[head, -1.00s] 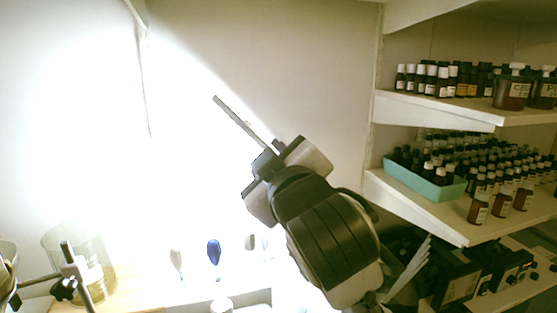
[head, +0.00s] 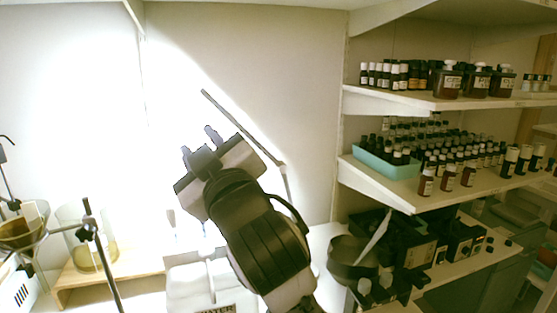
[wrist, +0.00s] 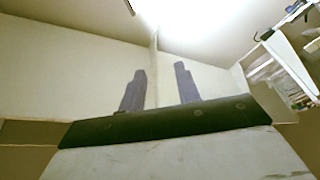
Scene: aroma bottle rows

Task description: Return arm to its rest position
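My arm rises from the lower middle of the head view, with my gripper (head: 198,140) at its upper end, tilted up and to the left. The two short fingers stand apart with nothing between them. In the wrist view my gripper (wrist: 159,78) also shows both fingers separated and empty, against a bare wall and ceiling. Nothing touches the fingertips in either view.
Shelves (head: 440,100) with many dark bottles and a teal tray (head: 385,165) stand at right. A thin rod (head: 245,128) slants behind my gripper. At left are a funnel (head: 22,232), a glass jar (head: 95,240) and a stand (head: 100,235). The upper wall is clear.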

